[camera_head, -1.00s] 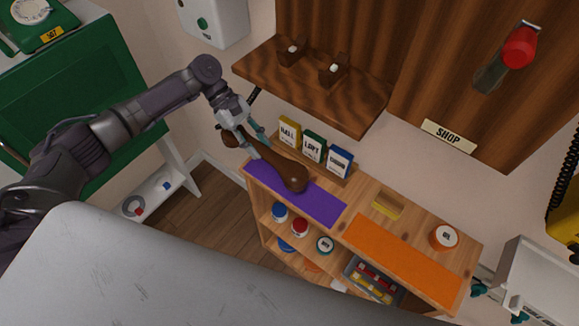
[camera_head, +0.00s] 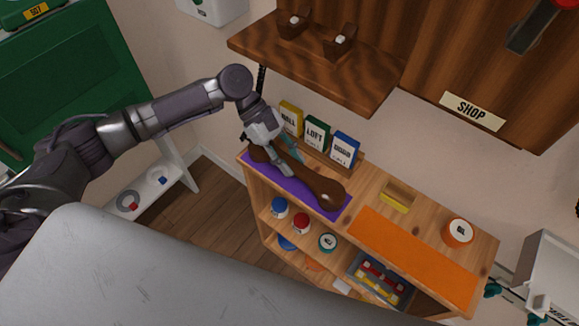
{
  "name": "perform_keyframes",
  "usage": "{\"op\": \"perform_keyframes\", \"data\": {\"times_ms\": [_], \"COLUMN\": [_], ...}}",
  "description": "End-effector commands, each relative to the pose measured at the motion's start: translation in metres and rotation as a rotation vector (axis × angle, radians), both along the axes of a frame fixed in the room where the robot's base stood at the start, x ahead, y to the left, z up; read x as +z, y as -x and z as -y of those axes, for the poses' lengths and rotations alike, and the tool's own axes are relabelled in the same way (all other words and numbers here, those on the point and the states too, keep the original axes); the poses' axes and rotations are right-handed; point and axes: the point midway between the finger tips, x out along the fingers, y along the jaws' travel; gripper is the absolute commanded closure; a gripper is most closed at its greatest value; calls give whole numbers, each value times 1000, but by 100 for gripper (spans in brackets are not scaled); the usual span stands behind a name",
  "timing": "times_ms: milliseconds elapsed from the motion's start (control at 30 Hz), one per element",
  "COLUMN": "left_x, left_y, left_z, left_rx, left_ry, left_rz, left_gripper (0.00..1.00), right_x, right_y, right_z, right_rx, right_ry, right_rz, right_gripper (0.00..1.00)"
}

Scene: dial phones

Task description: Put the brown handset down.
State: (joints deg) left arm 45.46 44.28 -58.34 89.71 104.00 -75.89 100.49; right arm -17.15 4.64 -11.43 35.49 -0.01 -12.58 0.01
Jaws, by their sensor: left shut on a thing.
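The brown handset (camera_head: 312,182) lies lengthwise along the purple mat (camera_head: 283,189) on top of the wooden shelf unit. It looks to be on or just over the mat; I cannot tell if it touches. My left gripper (camera_head: 286,163) is shut on the handset's grip, coming in from the upper left. My right gripper is not in view.
Yellow, green and blue boxes (camera_head: 317,133) stand right behind the handset. A dark wood ledge (camera_head: 330,65) with two cradle posts overhangs behind. An orange mat (camera_head: 412,257), a yellow block (camera_head: 396,199) and an orange-sided tin (camera_head: 458,232) are to the right.

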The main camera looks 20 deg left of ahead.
Motion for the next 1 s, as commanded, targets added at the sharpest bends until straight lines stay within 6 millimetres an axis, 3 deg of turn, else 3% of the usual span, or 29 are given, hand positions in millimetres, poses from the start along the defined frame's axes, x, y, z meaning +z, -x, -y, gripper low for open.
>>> {"op": "perform_keyframes", "data": {"times_ms": [200,233,367,733,1000], "left_x": [-1,-1,-1,2,36], "left_y": [0,0,0,-2,-14], "left_z": [-1,-1,-1,-4,-36], "left_rx": [1,1,1,3,6], "left_ry": [-4,-5,-5,-4,-5], "left_rz": [1,0,0,1,3], "left_gripper": [100,64,42,42,42], "right_x": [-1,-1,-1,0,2], "right_y": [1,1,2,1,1], "right_z": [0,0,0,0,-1], "right_rx": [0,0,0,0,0], "right_ry": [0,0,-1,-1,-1], "right_rz": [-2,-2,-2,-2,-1], "right_gripper": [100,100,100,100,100]}}
